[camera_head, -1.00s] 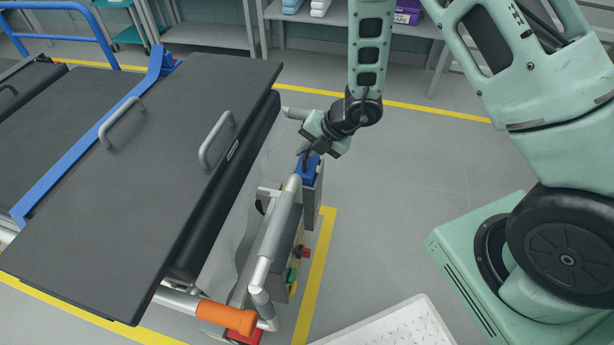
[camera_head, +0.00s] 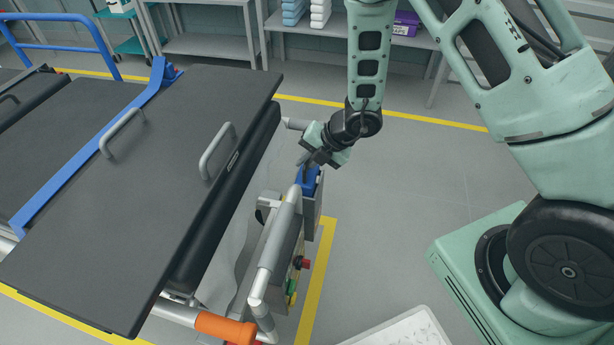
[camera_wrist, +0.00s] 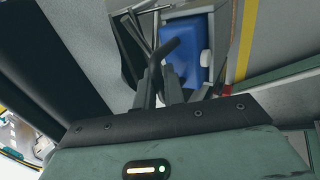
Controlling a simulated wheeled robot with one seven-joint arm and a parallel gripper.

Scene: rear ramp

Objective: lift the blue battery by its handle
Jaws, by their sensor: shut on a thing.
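The blue battery (camera_head: 309,180) sits in the grey holder (camera_head: 313,212) on the side of the ramp frame. Only its upper part shows above the holder in the head view. In the wrist view the blue battery (camera_wrist: 190,45) lies just beyond my fingers, with its dark handle (camera_wrist: 160,52) in front of it. My gripper (camera_head: 305,164) is above the battery, and in the wrist view my gripper (camera_wrist: 160,85) is shut on the handle. The exact contact is partly hidden by the fingers.
The dark ramp platform (camera_head: 150,190) with grey handles stands left of my gripper. A grey rail (camera_head: 272,250) with an orange grip (camera_head: 226,328) runs close in front. Red and green buttons (camera_head: 303,263) sit below the holder.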

